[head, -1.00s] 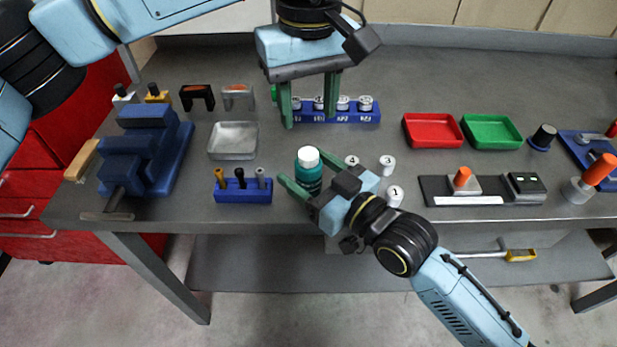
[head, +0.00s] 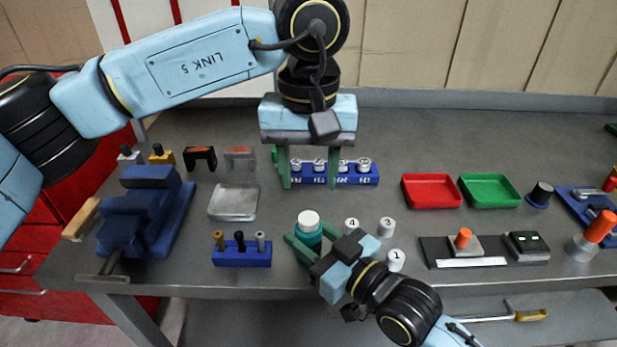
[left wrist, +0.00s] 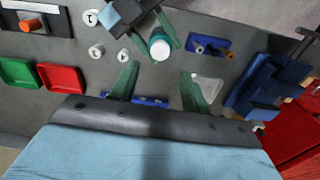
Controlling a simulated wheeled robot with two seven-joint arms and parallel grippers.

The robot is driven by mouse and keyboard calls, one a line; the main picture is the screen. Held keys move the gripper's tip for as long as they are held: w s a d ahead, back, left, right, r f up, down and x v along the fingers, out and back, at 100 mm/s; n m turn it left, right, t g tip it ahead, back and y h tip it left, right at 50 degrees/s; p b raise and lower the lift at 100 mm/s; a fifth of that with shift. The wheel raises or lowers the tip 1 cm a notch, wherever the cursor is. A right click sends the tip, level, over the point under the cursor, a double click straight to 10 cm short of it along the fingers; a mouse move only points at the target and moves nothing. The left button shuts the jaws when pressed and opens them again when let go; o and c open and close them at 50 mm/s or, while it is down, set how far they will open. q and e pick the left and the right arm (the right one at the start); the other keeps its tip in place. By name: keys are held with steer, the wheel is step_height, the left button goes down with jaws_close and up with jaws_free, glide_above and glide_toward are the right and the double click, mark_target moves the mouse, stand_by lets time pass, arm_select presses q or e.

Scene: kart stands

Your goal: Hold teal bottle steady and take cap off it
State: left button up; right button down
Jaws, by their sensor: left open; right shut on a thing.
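The teal bottle (head: 309,236) stands upright on the bench near its front edge, with a white cap (head: 308,220) on top. My right gripper (head: 307,250) is shut on the bottle's body, with its green fingers on either side. My left gripper (head: 309,184) is open and empty, pointing down beyond the bottle, in front of the blue numbered rack. In the left wrist view the white cap (left wrist: 160,48) shows above and between the open green fingers of my left gripper (left wrist: 157,80), apart from them.
The blue rack (head: 355,180) with several silver pieces is partly behind my left fingers. White numbered cylinders (head: 387,227) stand right of the bottle. A blue holder (head: 242,257) and metal tray (head: 233,202) lie left. Red (head: 431,191) and green (head: 490,191) trays are farther right.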

mark_target(308, 218)
arm_select(q)
steer(key=m, duration=0.8)
steer(key=shift+f, duration=4.05)
